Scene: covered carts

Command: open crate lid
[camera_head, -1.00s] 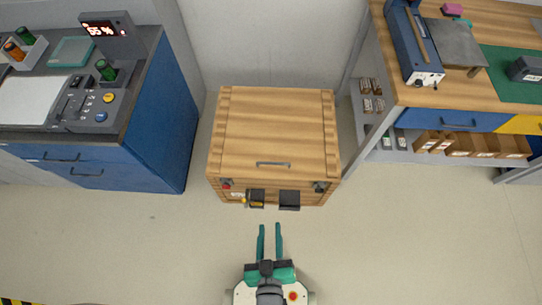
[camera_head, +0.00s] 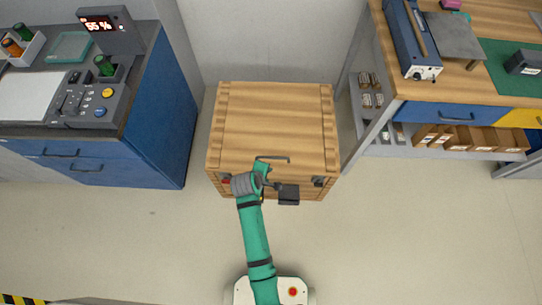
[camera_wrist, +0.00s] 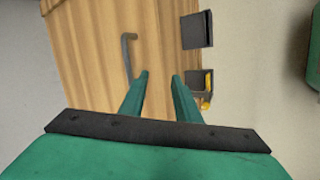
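The wooden crate (camera_head: 230,125) stands against the wall with its lid (camera_head: 280,120) flat and closed. A dark bar handle (camera_head: 277,158) lies near the lid's front edge. My gripper (camera_wrist: 160,75) is over the crate's front part; in the head view my own arm mostly hides it. In the wrist view its two green fingers are apart with nothing between them. The handle (camera_wrist: 128,55) shows just left of the left fingertip, outside the gap; whether they touch I cannot tell. Black fittings (camera_wrist: 197,30) on the crate front show right of the fingers.
A blue cabinet (camera_head: 160,130) with a control panel stands left of the crate. A workbench (camera_head: 440,110) with shelves stands close on the right. One black box (camera_head: 288,195) juts from the crate's front. The floor in front is clear.

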